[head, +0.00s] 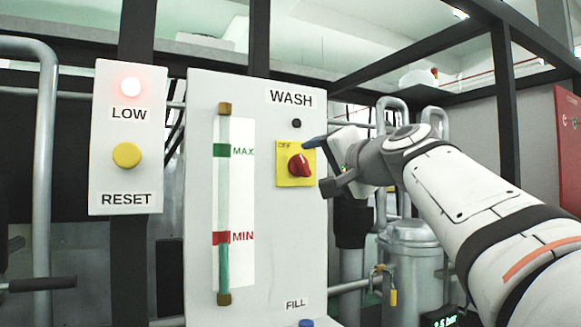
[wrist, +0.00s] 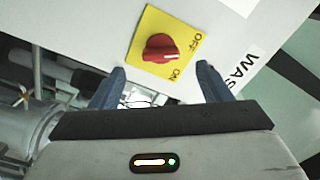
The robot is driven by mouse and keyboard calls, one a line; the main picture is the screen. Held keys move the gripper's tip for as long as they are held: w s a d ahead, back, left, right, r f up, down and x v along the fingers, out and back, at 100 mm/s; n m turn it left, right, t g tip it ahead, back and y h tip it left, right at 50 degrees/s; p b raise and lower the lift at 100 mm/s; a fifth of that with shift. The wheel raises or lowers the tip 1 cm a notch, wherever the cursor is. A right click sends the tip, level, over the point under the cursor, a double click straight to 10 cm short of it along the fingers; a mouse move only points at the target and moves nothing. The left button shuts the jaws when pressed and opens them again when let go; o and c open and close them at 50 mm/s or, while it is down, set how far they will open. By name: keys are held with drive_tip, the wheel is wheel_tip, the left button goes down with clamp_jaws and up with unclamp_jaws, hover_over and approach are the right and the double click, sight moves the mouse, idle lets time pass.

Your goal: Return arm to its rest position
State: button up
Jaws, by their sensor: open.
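My gripper (head: 318,163) is in front of the right side of the white WASH panel (head: 262,240), close to the red rotary switch (head: 299,165) on its yellow plate. In the wrist view my gripper (wrist: 158,88) has its two blue fingers spread apart with nothing between them. The red switch (wrist: 160,48) shows just beyond the fingertips, apart from them. The plate carries OFF and ON marks. In the head view the knob is tilted; which mark it points to I cannot tell for sure. My arm reaches in from the lower right.
A LOW/RESET box (head: 127,180) with a lit red lamp (head: 131,87) and yellow button (head: 127,155) hangs left. A sight gauge (head: 224,200) runs down the panel. A blue FILL knob (head: 306,322) sits below. A metal tank (head: 412,245) and dark frame posts stand right.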

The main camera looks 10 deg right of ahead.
drive_tip(key=shift+s+d, duration=0.2)
drive_tip(key=shift+s, duration=0.45)
drive_tip(key=s+a+f+n+g+h+p, duration=0.1)
drive_tip(key=s+a+f+n+g+p, duration=0.2)
drive_tip(key=f+p, duration=0.5)
drive_tip(key=s+a+f+n+g+h+p, duration=0.1)
drive_tip(key=s+f+g+p, duration=0.35)
drive_tip(key=p, duration=0.65)
drive_tip(key=s+d+f+n+g+h+p, duration=0.1)
drive_tip(key=s+f+n+g+p, duration=0.1)
drive_tip(key=s+p, duration=0.4)
drive_tip(key=s+d+f+n+g+h+p, duration=0.1)
drive_tip(key=s+f+n+g+h+p, duration=0.1)
drive_tip(key=s+f+g+p, duration=0.3)
drive_tip(key=shift+s+d+f+h+p, duration=0.15)
drive_tip(key=shift+s+f+h+p, duration=0.15)
drive_tip(key=shift+s+f+p, duration=0.6)
